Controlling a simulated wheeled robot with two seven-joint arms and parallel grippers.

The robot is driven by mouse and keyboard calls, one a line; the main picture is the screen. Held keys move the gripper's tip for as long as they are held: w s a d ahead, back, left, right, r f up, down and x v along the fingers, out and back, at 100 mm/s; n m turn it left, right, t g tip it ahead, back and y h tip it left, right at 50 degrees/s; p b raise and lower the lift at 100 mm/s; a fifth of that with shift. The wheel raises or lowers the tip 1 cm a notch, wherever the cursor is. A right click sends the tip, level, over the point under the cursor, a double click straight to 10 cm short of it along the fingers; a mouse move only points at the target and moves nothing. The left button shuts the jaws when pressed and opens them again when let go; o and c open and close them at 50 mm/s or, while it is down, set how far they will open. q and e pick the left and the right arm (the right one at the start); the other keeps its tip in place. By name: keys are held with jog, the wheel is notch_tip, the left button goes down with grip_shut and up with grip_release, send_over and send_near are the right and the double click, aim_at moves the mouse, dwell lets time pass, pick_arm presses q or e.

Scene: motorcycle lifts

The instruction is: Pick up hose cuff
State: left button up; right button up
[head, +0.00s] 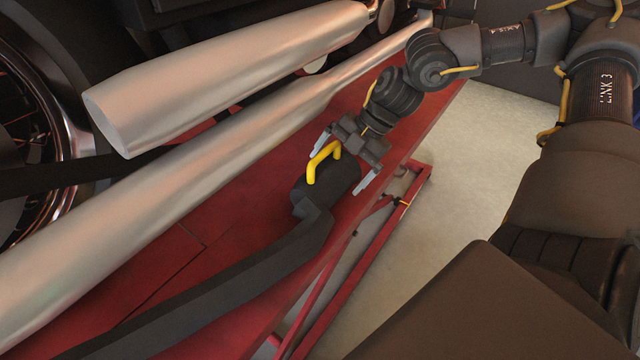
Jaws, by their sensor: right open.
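The hose cuff (338,184) is a black, rounded end piece with a bright yellow handle (312,168) on top. It sits at the end of a black hose (230,290) over the red lift deck. My right gripper (338,172) is open at the cuff. One silver finger is at the far left of the cuff and the other at its right side, with the yellow handle near the left finger. I cannot tell whether the fingers touch the cuff. My left gripper is not in view.
Two silver exhaust pipes (215,75) of a motorcycle run diagonally close to the left of the cuff. A wheel (35,130) stands at the far left. The red lift deck (190,235) ends just right of the cuff, with red frame bars (375,255) below. Pale floor (480,170) lies beyond.

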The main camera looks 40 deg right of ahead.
jog(key=c, duration=1.2)
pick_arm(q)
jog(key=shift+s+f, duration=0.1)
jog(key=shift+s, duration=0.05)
pick_arm(e)
jog(key=shift+c, duration=0.4)
jog(key=shift+r, duration=0.15)
